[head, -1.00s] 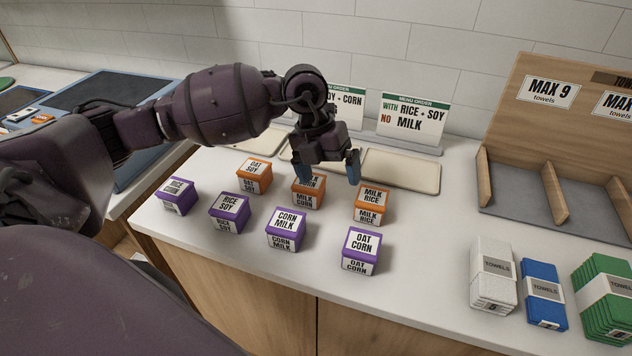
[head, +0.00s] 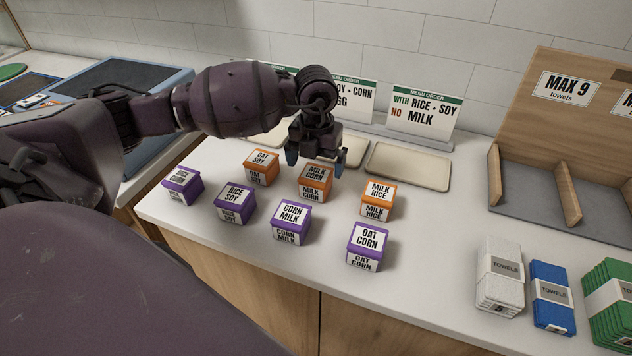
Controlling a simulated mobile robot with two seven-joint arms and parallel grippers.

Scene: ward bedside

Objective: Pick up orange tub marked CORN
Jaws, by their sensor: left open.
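The orange tub marked MILK CORN (head: 313,192) stands upright on the white counter, in the middle of the back row. My left gripper (head: 315,163) is open, fingers pointing down, and shows at the tub's far edge with one blue-tipped finger towards each side. It holds nothing. I cannot tell its exact height above the tub. An orange OAT SOY tub (head: 261,172) stands to the left and an orange MILK RICE tub (head: 376,212) to the right. A purple tub marked CORN MILK (head: 291,232) and a purple OAT CORN tub (head: 366,262) stand nearer. My right gripper is not in view.
A purple RICE SOY tub (head: 234,215) and another purple tub (head: 182,194) stand at the left. Shallow trays, such as the right one (head: 440,178), and menu cards (head: 424,115) stand behind. Towel stacks (head: 500,290) and a wooden divider (head: 565,195) are at the right.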

